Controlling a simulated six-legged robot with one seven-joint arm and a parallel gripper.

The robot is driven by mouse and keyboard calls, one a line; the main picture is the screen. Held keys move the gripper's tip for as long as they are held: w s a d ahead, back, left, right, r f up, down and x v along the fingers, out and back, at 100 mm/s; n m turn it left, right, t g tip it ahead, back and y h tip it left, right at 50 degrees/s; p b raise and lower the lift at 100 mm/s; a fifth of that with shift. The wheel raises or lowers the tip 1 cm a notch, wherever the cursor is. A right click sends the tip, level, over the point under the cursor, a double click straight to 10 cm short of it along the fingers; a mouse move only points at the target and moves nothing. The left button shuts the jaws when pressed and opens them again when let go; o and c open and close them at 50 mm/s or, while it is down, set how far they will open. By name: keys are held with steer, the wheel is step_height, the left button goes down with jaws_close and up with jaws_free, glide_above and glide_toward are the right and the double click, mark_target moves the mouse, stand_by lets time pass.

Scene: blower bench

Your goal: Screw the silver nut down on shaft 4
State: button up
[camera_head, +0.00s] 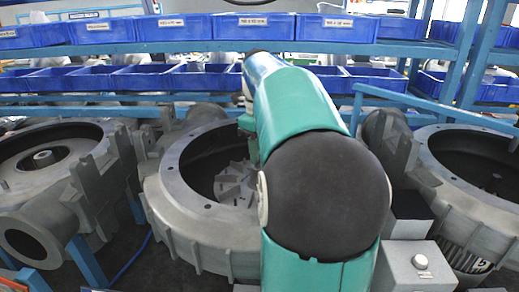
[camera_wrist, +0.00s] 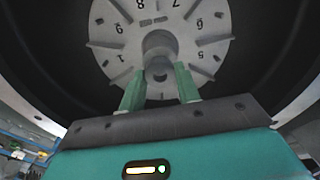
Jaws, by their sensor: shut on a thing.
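In the wrist view, my gripper (camera_wrist: 160,74) has its two green fingers on either side of a small round grey piece, which looks like the silver nut (camera_wrist: 158,73). It sits at the end of the shaft hub (camera_wrist: 160,43), in the middle of a numbered grey impeller disc (camera_wrist: 105,27). The nut's thread and how far down it sits cannot be told. In the head view, my arm reaches over the middle blower housing (camera_head: 186,222) and hides the gripper and the nut. Part of the impeller (camera_head: 233,187) shows inside. No shaft label is readable.
Other blower housings stand at left (camera_head: 85,180) and right (camera_head: 475,200), close beside the middle one. A grey box with a white button (camera_head: 420,262) is at front right. Blue shelves with bins (camera_head: 170,78) run behind. The housing's dark wall surrounds the gripper.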

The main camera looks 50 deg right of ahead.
steer(key=shift+f, duration=0.3)
stand_by(0.7)
steer(key=m, duration=0.4)
steer(key=shift+m, duration=0.3)
steer(key=m, duration=0.3)
steer(key=shift+m, duration=0.3)
steer(key=o, duration=0.7)
